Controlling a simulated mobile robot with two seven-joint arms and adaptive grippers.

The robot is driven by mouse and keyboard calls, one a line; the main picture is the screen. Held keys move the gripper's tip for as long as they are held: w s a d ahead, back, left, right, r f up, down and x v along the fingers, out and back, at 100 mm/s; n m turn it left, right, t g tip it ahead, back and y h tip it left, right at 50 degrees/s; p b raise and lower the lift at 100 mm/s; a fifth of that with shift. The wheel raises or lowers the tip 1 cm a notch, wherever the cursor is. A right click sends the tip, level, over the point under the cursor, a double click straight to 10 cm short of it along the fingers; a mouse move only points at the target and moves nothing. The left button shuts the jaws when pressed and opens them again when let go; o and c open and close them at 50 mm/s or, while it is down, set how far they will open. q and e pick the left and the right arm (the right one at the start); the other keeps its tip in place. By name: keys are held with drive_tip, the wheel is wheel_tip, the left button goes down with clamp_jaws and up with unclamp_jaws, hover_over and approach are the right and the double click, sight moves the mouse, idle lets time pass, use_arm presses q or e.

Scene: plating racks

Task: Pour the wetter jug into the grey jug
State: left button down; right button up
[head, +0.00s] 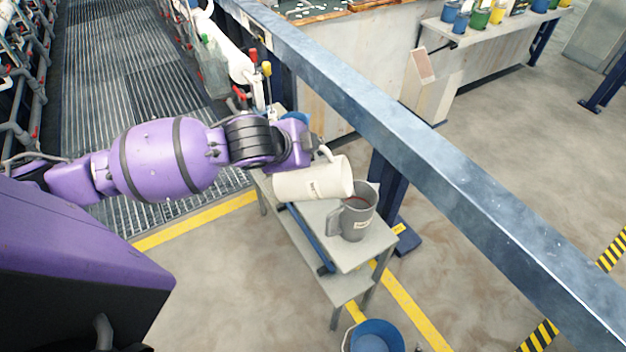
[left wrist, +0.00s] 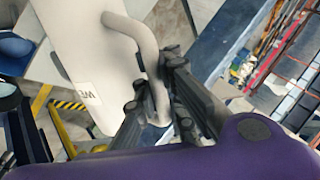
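The wetter jug (head: 305,182) is cream-white with a partly readable label. It is tipped onto its side, its mouth facing right at the upper edge of the grey jug. My left gripper (left wrist: 157,95) is shut on its handle (left wrist: 148,50); the jug's body also fills the upper left of the left wrist view (left wrist: 85,45). The grey jug (head: 357,222) stands upright on a small grey bench (head: 352,258), with something dark reddish in its mouth. I cannot make out whether a stream is falling. My right gripper is not in view.
A blue steel beam (head: 400,130) runs diagonally just behind the bench. A blue bucket (head: 376,336) stands on the floor in front of it. A shelf with several coloured pots (head: 480,18) is at the back right. Open floor lies at the right.

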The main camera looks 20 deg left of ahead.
use_arm(q)
drive_tip(key=shift+s+a+f+n+t+h+b, duration=0.15)
drive_tip(key=shift+a+f+n+t+h, duration=0.1)
drive_tip(key=shift+a+f+h, duration=0.35)
drive_tip(key=shift+s+a+f+n+t+h+b, duration=0.15)
drive_tip(key=shift+a+f+n+h, duration=0.15)
drive_tip(key=shift+f, duration=0.35)
drive_tip(key=shift+a, duration=0.1)
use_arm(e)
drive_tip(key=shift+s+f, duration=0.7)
